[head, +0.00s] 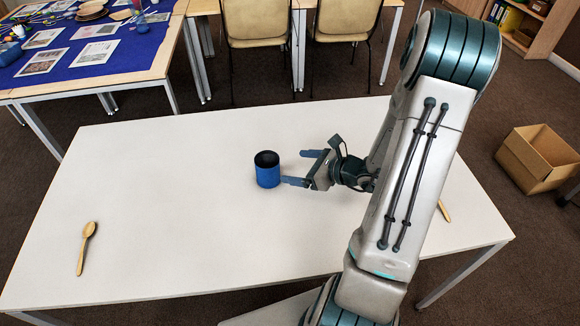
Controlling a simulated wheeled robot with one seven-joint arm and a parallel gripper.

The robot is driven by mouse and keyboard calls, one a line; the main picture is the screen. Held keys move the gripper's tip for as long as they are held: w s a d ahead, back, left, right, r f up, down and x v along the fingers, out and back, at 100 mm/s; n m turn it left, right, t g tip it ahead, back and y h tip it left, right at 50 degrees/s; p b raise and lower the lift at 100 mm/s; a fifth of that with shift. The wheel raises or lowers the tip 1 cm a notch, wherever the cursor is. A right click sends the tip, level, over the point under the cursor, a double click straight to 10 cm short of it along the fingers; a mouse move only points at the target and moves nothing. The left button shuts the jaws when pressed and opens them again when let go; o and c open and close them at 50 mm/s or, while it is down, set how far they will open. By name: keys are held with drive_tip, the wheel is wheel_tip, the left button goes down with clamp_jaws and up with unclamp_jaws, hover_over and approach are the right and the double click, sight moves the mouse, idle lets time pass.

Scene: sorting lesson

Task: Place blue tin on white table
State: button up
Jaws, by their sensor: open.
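The blue tin (268,176) stands upright on the white table (150,200), near the middle. Its open top looks dark inside. My gripper (293,167) is just to the right of the tin with its two blue fingers spread and pointing left toward it. The near fingertip is close to the tin's lower right side; I cannot tell whether it touches. Nothing is between the fingers.
A wooden spoon (85,247) lies at the table's left. Another wooden piece (444,211) shows partly behind my arm at the right. A cardboard box (538,158) sits on the floor at right. Chairs (257,23) stand beyond. The table's left half is mostly clear.

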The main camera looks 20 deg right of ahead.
drive_tip(key=s+a+r+n+g, duration=0.85)
drive_tip(key=s+a+n, duration=0.2)
drive_tip(key=n, duration=0.45)
drive_tip(key=s+d+r+n+t+h, duration=0.1)
drive_tip(key=s+d+r+n+h, duration=0.2)
drive_tip(key=n, duration=0.9)
drive_tip(key=s+r+h, duration=0.3)
drive_tip(key=h, duration=0.2)
drive_tip(key=shift+s+r+n+h, duration=0.15)
drive_tip(key=shift+r+n+h, duration=0.15)
drive_tip(key=shift+r+h, duration=0.1)
